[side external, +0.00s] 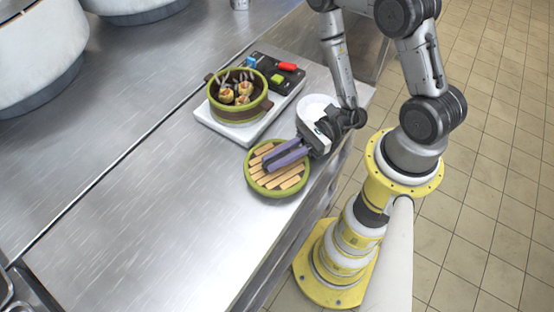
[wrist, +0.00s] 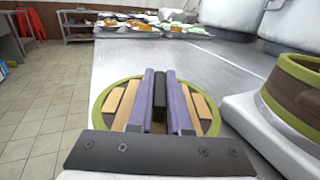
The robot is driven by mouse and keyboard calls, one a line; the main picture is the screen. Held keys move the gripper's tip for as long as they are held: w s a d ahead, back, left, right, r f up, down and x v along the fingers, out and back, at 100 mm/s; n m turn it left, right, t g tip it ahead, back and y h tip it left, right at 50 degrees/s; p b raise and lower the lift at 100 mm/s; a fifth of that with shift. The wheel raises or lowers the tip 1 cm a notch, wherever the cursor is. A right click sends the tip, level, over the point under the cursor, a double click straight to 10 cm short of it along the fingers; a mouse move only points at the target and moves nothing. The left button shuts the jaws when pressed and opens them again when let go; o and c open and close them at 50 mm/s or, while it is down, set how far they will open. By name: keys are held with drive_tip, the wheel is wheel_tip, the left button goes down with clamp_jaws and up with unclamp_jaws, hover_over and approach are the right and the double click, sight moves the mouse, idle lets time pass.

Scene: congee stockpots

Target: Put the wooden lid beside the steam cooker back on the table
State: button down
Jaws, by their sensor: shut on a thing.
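The wooden lid (side external: 284,183) is round, with pale wooden slats and a green rim. It is at the table's front side, left of and below my gripper in the side view, and shows under the fingers in the wrist view (wrist: 112,104). My gripper (side external: 272,161), with purple fingers (wrist: 161,80), is shut on the lid's dark handle (wrist: 160,98). The lid looks level and close to the tabletop; whether it touches cannot be told. The steam cooker (side external: 238,117), brown with green bands, stands open beside the lid with several buns inside. The fingers hide the lid's middle.
The cooker stands on a white base (side external: 215,126) with a dark panel of coloured blocks (side external: 276,74). Large pots (side external: 40,50) stand at the far left. The steel table (side external: 150,215) is clear left of the lid.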

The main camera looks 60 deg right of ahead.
drive_tip(key=shift+f, duration=0.55)
drive_tip(key=shift+f, duration=0.15)
drive_tip(key=c, duration=0.8)
unclamp_jaws()
drive_tip(key=shift+c, duration=0.2)
